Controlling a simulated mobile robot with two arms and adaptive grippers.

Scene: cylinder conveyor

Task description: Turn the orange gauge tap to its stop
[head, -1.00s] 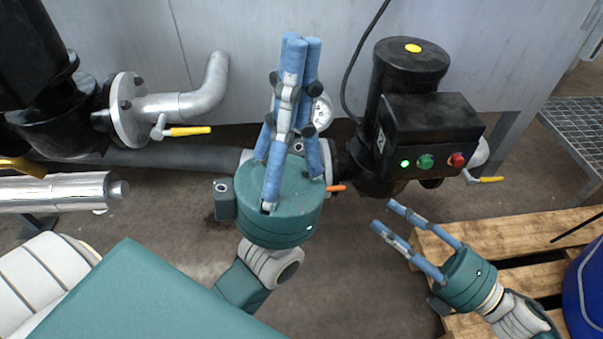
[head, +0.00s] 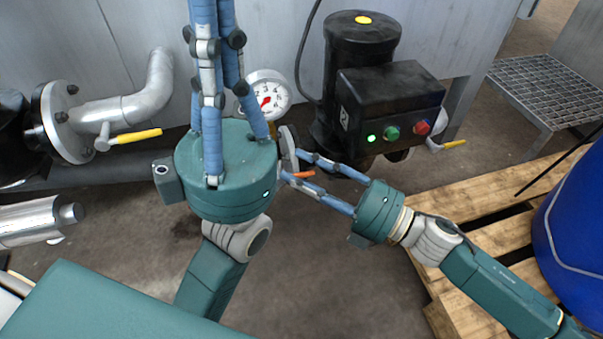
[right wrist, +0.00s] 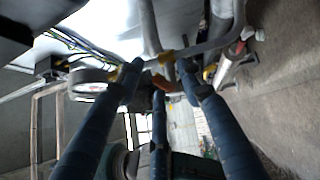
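The orange gauge tap (head: 304,174) shows as a small lever below the round white pressure gauge (head: 266,97) in the head view. My right gripper (head: 293,167) reaches in from the right, with its blue fingers apart on either side of the tap. In the right wrist view the orange lever (right wrist: 164,83) lies between the open fingertips (right wrist: 159,75); I cannot tell whether they touch it. My left gripper (head: 217,30) points up left of the gauge and partly hides the pipework. Its fingertips are cut off by the picture's top edge.
A black motor (head: 358,60) with a control box (head: 392,105) stands right of the gauge. A grey pipe with a yellow-handled valve (head: 135,136) is at left. A wooden pallet (head: 450,200) and a blue barrel (head: 580,230) are at right. Grey panels stand behind.

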